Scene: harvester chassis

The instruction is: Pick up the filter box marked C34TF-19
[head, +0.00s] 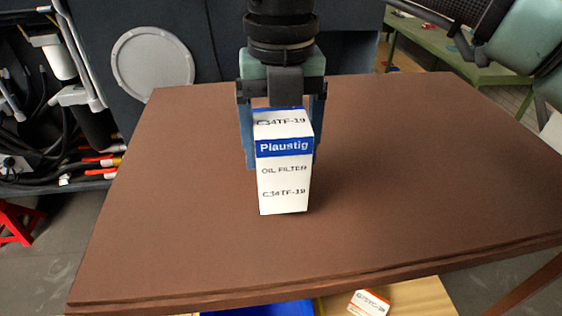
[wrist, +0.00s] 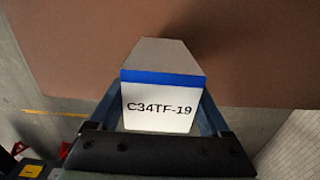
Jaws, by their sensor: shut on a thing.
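The filter box (head: 284,178) is white with a blue band reading Plaustig, OIL FILTER and C34TF-19. It is upright at the middle of the brown table (head: 400,170); I cannot tell whether its base touches the top. My gripper (head: 281,150) comes from above, with its blue fingers on the left and right sides of the box, shut on it. In the wrist view the end of the box (wrist: 160,108) reads C34TF-19 and lies between the two fingers (wrist: 162,115). The far parts of the box are hidden.
Another white and orange box (head: 369,302) lies on a lower wooden surface below the table's front edge, beside a blue item (head: 258,308). A dark machine with hoses (head: 80,130) stands at the left. A green bench (head: 450,55) is at the back right. The tabletop around the box is clear.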

